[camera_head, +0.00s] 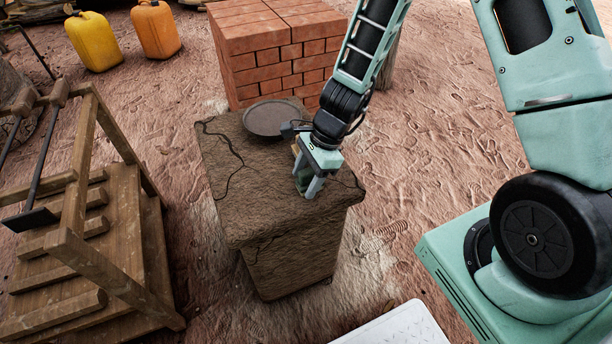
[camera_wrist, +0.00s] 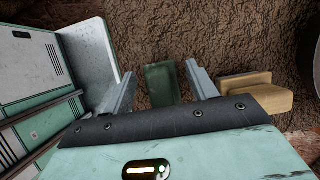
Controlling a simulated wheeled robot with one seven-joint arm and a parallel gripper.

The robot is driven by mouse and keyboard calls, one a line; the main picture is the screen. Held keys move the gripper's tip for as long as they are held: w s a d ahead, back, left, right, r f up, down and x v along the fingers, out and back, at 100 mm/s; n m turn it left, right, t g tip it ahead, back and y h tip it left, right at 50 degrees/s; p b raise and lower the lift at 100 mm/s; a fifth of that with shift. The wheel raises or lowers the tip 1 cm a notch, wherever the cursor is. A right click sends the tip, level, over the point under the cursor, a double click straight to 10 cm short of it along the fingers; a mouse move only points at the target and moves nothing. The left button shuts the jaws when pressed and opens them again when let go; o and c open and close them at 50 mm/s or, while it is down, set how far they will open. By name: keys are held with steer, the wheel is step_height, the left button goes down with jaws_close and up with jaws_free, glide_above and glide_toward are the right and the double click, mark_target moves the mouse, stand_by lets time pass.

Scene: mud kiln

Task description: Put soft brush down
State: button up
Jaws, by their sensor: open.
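My gripper (camera_head: 306,188) points down over the right part of the brown, cracked pedestal top (camera_head: 245,205). In the wrist view its two fingers (camera_wrist: 160,74) are apart. A dark green block-like piece (camera_wrist: 162,88) shows between them, over the rough brown top. A tan piece (camera_wrist: 252,92) shows just right of the right finger. These may be parts of the soft brush; the finger hides whether they join. I cannot tell whether either piece touches the fingers. In the head view my gripper largely hides this spot.
A dark round plate (camera_head: 270,119) lies at the back of the pedestal top. A brick stack (camera_head: 270,55) stands behind it. A wooden frame (camera_head: 95,235) stands at left. Yellow (camera_head: 93,42) and orange (camera_head: 155,30) jugs are at the back left. The pedestal's front left top is clear.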

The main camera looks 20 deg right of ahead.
steer(key=p+v, duration=0.6)
steer(key=v, duration=1.1)
steer(key=s+a+r+n+h, duration=0.2)
steer(key=s+a+r+n, duration=0.3)
steer(key=s+n, duration=0.5)
steer(key=s+a+r+n+h, duration=0.2)
steer(key=s+a+r+n, duration=0.4)
steer(key=s+n, duration=0.4)
steer(key=a+n, duration=0.1)
steer(key=n, duration=0.4)
steer(key=shift+a+r+n, duration=0.15)
steer(key=shift+r+n, duration=0.2)
steer(key=shift+n, duration=0.05)
step_height(320, 180, up, 12)
steer(key=p, duration=1.2)
steer(key=shift+r, duration=0.1)
